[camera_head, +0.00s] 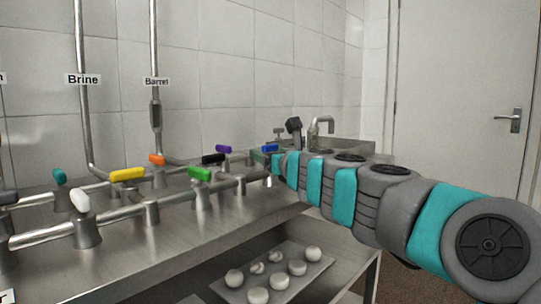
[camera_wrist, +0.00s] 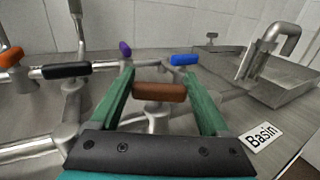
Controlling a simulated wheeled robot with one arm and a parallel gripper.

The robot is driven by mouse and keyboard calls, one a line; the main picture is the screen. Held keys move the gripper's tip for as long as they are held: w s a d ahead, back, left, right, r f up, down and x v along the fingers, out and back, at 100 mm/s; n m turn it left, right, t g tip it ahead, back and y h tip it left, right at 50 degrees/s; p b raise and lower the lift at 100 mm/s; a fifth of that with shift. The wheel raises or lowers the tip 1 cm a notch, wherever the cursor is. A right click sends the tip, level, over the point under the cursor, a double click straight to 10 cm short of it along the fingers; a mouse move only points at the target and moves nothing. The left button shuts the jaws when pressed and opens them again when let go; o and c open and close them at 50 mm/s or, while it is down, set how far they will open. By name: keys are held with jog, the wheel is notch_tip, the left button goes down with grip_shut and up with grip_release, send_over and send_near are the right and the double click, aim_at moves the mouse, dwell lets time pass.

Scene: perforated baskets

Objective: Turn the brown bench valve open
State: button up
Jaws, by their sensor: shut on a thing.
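The brown valve handle (camera_wrist: 158,91) sits on a metal stem on the bench pipework, in the middle of the wrist view. It lies crosswise in that view, between the two green fingers of my gripper (camera_wrist: 160,74). My gripper is shut on the handle, with one finger at each end of it. In the head view my gripper (camera_head: 266,155) is at the far right end of the pipes. I cannot make out the brown handle there, behind my arm and fingers.
A blue handle (camera_wrist: 183,60) and a purple handle (camera_wrist: 125,48) stand just beyond my fingers. A black handle (camera_wrist: 66,70) is to the left. A basin (camera_wrist: 283,83) with a tap and a "Basin" label (camera_wrist: 261,137) are on the right. Green handle (camera_head: 199,173) stands nearer.

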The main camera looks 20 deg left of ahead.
jog(key=shift+w+d+r+n+g+y+p, duration=0.1)
jog(key=shift+r+n+g+y+p, duration=0.3)
jog(key=shift+n+g+y+p, duration=0.55)
jog(key=n+g+y+p, duration=0.1)
jog(key=p, duration=0.1)
jog(key=shift+g+p, duration=0.35)
jog(key=shift+f+n+g+y+p, duration=0.1)
jog(key=shift+n+g+y+p, duration=0.5)
jog(key=shift+g+p, duration=0.3)
jog(key=shift+f+n+g+y+p, duration=0.25)
jog(key=shift+n+g+p, duration=0.35)
jog(key=shift+p, duration=0.2)
jog(key=o, duration=1.2)
